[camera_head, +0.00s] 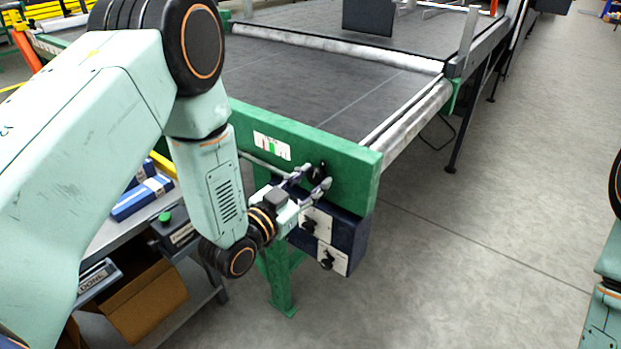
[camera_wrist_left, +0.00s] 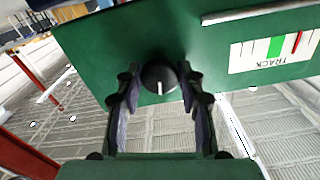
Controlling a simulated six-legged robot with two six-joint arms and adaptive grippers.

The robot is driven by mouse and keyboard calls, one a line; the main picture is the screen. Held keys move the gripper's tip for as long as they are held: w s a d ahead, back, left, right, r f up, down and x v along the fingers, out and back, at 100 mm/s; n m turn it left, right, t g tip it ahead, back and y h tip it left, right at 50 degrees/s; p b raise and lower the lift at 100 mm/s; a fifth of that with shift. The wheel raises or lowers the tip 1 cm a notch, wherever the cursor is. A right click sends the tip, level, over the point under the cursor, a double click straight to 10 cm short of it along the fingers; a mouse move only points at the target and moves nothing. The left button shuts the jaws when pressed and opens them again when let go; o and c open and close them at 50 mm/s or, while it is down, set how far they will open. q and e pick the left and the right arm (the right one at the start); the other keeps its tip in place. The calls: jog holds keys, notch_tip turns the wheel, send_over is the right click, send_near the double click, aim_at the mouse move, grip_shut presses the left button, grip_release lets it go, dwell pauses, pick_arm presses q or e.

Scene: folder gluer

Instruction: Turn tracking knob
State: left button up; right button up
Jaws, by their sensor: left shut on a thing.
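The tracking knob (camera_wrist_left: 159,77) is black and round with a white pointer line. It sits on the green end plate (camera_head: 300,148) of the conveyor, beside a white label (camera_wrist_left: 275,50) reading TRACK with a green zone and a red needle. In the wrist view my left gripper (camera_wrist_left: 159,84) has its two fingers on either side of the knob, shut on it. In the head view the left gripper (camera_head: 308,179) is at the plate and the knob (camera_head: 319,170) is partly hidden by its fingers. My right gripper is not in view; only part of the right arm shows at the right edge.
A dark box with white panels and black knobs (camera_head: 326,262) hangs just below the gripper. The belt (camera_head: 320,85) runs behind the plate. A bench (camera_head: 205,255) with blue boxes (camera_head: 142,197) and a cardboard box (camera_head: 135,300) stand left. The floor at right is clear.

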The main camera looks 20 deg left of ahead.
pick_arm(q)
jog(key=shift+m+p, duration=0.45)
jog(key=shift+m, duration=1.05)
jog(key=o, duration=1.1)
jog(key=shift+w, duration=0.1)
jog(key=v, duration=1.2)
jog(key=shift+r, duration=0.1)
